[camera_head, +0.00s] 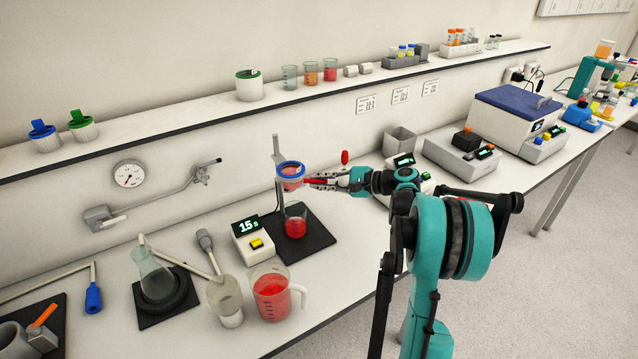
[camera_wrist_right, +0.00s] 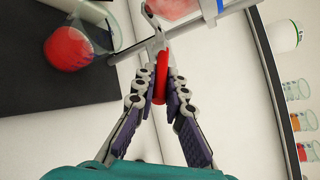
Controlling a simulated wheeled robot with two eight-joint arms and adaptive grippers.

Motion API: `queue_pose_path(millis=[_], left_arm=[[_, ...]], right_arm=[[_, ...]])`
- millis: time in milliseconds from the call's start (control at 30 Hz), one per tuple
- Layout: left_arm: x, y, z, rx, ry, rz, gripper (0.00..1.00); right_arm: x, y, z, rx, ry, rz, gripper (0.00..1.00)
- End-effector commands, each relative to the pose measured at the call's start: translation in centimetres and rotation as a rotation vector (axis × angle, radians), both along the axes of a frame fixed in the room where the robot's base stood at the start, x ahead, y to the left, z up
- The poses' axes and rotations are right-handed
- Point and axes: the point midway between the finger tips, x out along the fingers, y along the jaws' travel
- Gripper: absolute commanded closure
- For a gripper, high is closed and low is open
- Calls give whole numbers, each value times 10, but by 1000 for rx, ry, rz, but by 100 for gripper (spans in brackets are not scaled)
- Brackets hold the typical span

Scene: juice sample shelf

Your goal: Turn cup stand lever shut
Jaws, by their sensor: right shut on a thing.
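The cup stand (camera_head: 278,155) has an upright post on a black base, with a blue-rimmed cup (camera_head: 291,171) of red liquid held on it. A glass beaker (camera_head: 295,210) with red liquid stands below the cup; it also shows in the wrist view (camera_wrist_right: 103,30). The red lever (camera_wrist_right: 160,75) of the stand lies between the fingers of my right gripper (camera_wrist_right: 162,82), which is shut on it. In the head view my right gripper (camera_head: 322,180) reaches in from the right beside the cup. My left gripper is out of view.
A timer box (camera_head: 253,240) reading 15 stands left of the stand base. A measuring jug (camera_head: 272,292) of red liquid and a flask (camera_head: 152,270) stand in front and to the left. A wall shelf (camera_head: 190,115) runs behind. A small red piece (camera_head: 345,157) shows above my gripper.

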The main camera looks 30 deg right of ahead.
Motion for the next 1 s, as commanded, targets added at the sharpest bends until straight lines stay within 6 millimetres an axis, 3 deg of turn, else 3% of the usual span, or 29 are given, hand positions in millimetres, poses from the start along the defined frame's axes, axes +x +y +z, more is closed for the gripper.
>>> queue_pose_path(millis=[433,1000], left_arm=[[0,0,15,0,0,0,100],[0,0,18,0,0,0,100]], right_arm=[[16,-8,0,-1,2,304,100],[20,-8,-1,-1,2,387,100]])
